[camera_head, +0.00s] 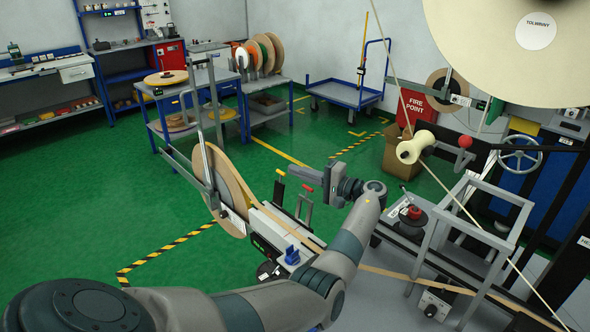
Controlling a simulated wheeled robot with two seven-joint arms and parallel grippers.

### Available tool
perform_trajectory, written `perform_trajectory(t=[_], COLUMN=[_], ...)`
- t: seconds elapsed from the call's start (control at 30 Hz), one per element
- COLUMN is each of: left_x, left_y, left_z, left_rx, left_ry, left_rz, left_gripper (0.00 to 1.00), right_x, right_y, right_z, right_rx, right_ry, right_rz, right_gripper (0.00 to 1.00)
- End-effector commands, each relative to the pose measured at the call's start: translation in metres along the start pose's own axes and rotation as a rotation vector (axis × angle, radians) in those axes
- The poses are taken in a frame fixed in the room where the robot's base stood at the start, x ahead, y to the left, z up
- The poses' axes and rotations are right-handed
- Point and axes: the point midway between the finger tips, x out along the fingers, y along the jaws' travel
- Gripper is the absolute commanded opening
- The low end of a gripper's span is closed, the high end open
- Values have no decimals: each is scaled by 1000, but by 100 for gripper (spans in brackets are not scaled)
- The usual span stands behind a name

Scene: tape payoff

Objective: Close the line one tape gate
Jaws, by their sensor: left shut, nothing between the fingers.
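The line one tape gate cannot be told for certain. Two small upright levers, one with a dark grip (279,192) and one with a red tip (307,188), stand beside the tape reel (222,185) on the unit at the centre. My left gripper (326,182) is just right of the red-tipped lever, its jaws pointing left and looking shut and empty. Whether it touches the lever cannot be told. The tan tape (415,280) runs right from the unit, partly hidden behind my left arm. My right gripper is not in view.
A grey frame (430,232) and a cream roller (414,148) stand right of my left wrist. A cord crosses there diagonally. A huge cream disc (490,45) fills the top right. Green floor (130,190) is open at left.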

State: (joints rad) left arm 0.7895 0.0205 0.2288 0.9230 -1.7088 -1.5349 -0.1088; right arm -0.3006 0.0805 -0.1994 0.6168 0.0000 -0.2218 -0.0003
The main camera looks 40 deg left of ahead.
Motion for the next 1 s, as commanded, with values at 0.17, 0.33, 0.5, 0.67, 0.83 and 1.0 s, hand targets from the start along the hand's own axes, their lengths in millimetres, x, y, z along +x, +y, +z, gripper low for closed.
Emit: perform_trajectory(t=[0.17, 0.33, 0.5, 0.67, 0.83, 1.0], left_x=[3, 4, 4, 4, 6, 7], left_y=[-2, -1, 0, -1, -3, -6], left_z=[11, 14, 13, 14, 22, 28], left_rx=[0, 1, 0, -8, -67, -127], left_ry=[0, 0, 0, 0, -1, 0], left_rz=[0, -1, -1, 1, 14, 30], left_gripper=[0, 0, 0, 0, 0, 0], right_x=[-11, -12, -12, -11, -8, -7], right_y=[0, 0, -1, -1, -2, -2], right_z=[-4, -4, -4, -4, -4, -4], right_rx=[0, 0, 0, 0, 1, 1], right_ry=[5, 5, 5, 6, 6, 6], right_rz=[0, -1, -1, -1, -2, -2], right_gripper=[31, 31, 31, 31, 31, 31])
